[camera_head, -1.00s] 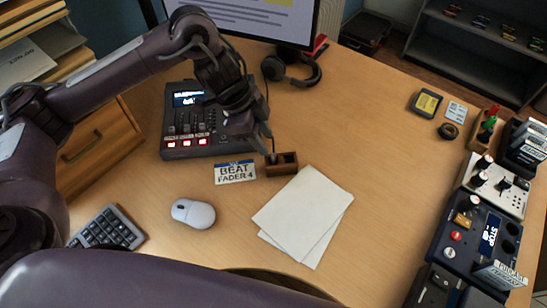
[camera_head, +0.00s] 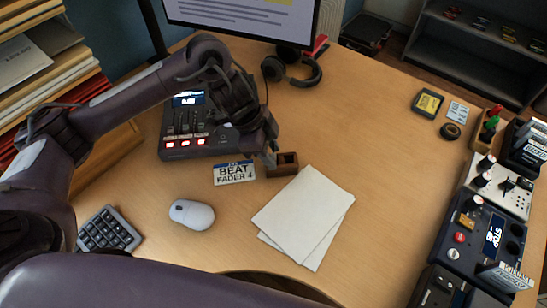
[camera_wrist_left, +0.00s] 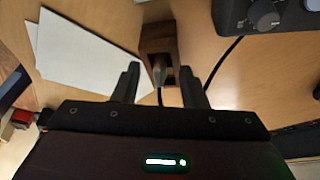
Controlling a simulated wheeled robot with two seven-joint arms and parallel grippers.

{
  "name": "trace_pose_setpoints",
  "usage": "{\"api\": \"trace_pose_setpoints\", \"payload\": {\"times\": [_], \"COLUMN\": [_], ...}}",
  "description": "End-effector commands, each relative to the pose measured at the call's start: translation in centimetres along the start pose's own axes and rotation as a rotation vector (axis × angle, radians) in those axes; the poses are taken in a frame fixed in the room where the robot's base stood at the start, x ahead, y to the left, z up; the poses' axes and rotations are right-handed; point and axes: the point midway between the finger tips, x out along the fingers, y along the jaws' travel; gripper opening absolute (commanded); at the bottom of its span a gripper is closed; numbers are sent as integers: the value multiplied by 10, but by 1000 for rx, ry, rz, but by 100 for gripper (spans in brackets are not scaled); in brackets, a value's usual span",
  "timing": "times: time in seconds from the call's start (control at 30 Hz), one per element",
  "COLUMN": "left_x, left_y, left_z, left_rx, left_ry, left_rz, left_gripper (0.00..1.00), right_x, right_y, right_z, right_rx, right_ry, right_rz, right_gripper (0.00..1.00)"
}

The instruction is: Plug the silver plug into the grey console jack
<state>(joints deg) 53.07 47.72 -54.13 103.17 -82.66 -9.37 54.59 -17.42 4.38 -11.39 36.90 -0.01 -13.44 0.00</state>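The silver plug (camera_wrist_left: 158,72) stands in a small brown wooden holder (camera_wrist_left: 157,40), with a black cable below it in the left wrist view. My left gripper (camera_wrist_left: 158,76) is open, its two dark fingers either side of the plug with gaps showing. In the head view the left gripper (camera_head: 270,157) is at the left end of the holder (camera_head: 287,165) and mostly hides the plug. A dark grey console (camera_head: 190,132) with lit red buttons is just left of the gripper; I cannot make out a jack on it. My right gripper is not in view.
A label card (camera_head: 234,173) reading "BEAT FADER 4", white papers (camera_head: 303,215) and a mouse (camera_head: 191,214) lie near the holder. Headphones (camera_head: 292,72) are behind. More panels (camera_head: 480,235) line the right edge. The desk's middle right is clear.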

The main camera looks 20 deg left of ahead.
Motion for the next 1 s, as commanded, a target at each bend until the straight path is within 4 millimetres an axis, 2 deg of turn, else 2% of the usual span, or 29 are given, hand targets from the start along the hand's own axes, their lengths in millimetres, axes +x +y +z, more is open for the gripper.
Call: {"api": "trace_pose_setpoints", "payload": {"times": [0.1, 0.4, 0.77, 0.87, 1.0], "left_x": [0, 0, -3, -10, -30], "left_y": [0, 0, 0, 0, -1], "left_z": [0, 0, -1, -4, -12], "left_rx": [0, 0, 1, 3, 3], "left_ry": [0, 0, 0, 1, 1], "left_rz": [0, 0, -1, -2, -6], "left_gripper": [39, 0, 0, 0, 0], "right_x": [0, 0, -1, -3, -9], "right_y": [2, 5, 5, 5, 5], "right_z": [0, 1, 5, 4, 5], "right_rx": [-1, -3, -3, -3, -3], "right_ry": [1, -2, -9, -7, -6], "right_rz": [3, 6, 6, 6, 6], "right_gripper": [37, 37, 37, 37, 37]}}
